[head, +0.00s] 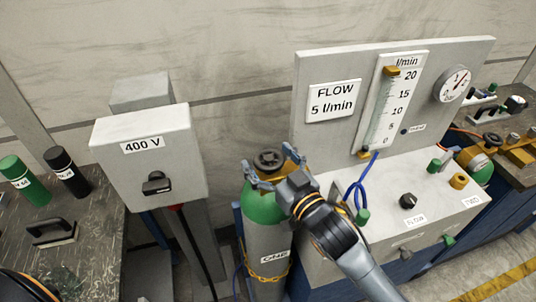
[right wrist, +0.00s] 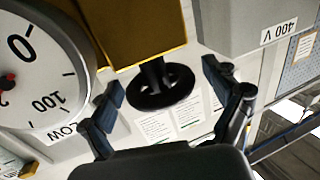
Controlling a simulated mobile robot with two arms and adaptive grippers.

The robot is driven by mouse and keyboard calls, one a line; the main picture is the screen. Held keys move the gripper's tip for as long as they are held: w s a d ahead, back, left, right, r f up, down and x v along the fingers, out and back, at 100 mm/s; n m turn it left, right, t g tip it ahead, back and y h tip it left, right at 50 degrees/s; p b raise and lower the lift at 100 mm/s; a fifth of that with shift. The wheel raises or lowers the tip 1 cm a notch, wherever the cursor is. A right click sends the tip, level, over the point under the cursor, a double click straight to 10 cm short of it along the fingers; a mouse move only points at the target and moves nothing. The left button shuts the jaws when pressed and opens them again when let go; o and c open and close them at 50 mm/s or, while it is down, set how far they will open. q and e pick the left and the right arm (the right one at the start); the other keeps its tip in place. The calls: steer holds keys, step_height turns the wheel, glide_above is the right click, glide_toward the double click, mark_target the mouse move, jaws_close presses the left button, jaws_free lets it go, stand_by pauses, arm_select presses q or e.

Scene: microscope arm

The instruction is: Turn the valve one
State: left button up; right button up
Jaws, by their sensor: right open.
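The valve is a black round handwheel (head: 269,160) on top of a green-shouldered grey gas cylinder (head: 265,212). In the right wrist view the handwheel (right wrist: 163,88) sits on a dark stem below a brass block (right wrist: 145,35). My right gripper (head: 272,166) reaches in from the lower right, with one finger on each side of the wheel. In the right wrist view the open fingers (right wrist: 166,98) stand clear of the wheel's rim, with a gap on both sides. My left gripper is not in view.
A grey 400 V box (head: 150,165) stands left of the cylinder. A flow panel (head: 335,65) and a grey box with knobs (head: 450,207) stand close on the right. A blue hose (head: 366,175) hangs near my right arm. A large gauge (right wrist: 40,65) is close in the right wrist view.

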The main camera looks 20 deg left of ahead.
steer(key=c, duration=1.2)
steer(key=shift+o, duration=0.2)
steer(key=shift+r+n+g+y+p, duration=0.15)
steer(key=shift+n+g+y+p, duration=0.2)
steer(key=shift+n+g+y, duration=0.45)
steer(key=shift+n+g, duration=0.1)
steer(key=shift+g, duration=0.2)
steer(key=shift+n+g+y, duration=0.5)
steer(key=shift+n+g, duration=0.1)
steer(key=shift+g, duration=0.3)
steer(key=shift+n+g+y+b, duration=0.7)
steer(key=shift+n+g+b, duration=0.7)
steer(key=shift+g, duration=0.5)
steer(key=o, duration=1.2)
steer(key=shift+a, duration=0.1)
steer(key=shift+c, duration=0.2)
